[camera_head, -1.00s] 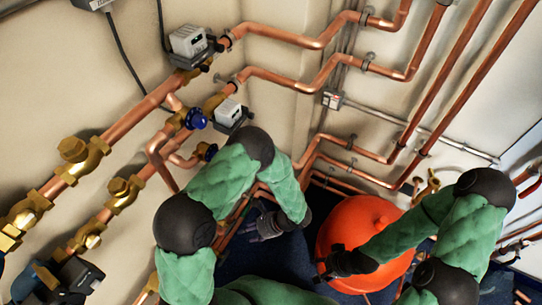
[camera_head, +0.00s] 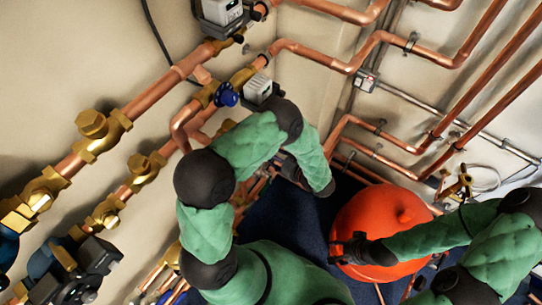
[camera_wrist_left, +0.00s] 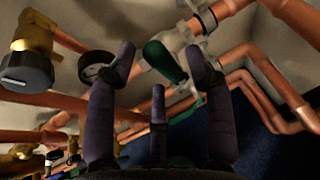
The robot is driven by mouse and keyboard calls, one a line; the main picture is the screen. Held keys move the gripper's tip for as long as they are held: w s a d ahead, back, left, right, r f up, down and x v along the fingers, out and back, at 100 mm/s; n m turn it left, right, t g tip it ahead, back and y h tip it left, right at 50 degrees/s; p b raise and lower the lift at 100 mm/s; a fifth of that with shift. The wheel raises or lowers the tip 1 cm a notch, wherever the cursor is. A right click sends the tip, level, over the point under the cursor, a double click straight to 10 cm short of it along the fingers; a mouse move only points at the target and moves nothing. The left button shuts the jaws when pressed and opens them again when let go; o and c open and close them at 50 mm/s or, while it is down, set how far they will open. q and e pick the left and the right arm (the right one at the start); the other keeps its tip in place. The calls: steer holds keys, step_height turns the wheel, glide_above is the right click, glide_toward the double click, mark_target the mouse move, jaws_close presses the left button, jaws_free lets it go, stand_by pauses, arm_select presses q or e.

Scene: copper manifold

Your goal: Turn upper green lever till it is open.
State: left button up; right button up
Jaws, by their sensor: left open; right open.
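In the left wrist view a dark green lever (camera_wrist_left: 165,62) hangs from a pale metal valve body on a copper pipe, tilted down to the right. It shows between the tips of my left gripper (camera_wrist_left: 160,62), whose dark fingers are spread apart. Whether they touch the lever I cannot tell. A second, smaller green piece (camera_wrist_left: 192,101) shows lower, partly hidden behind the fingers. In the head view my left gripper is mostly hidden by its own arm, and neither lever shows clearly. My right gripper (camera_head: 342,250) is open and empty in front of the red tank.
A red round tank (camera_head: 385,213) stands on the dark blue floor (camera_head: 290,225). Copper pipes with brass fittings (camera_head: 92,125) run along the walls. A blue handwheel (camera_head: 227,95) sits above my left arm. A gauge-like round part (camera_wrist_left: 98,68) is beside the left finger.

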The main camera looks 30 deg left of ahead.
arm_select(q)
steer(key=shift+x, duration=1.2)
jaws_close()
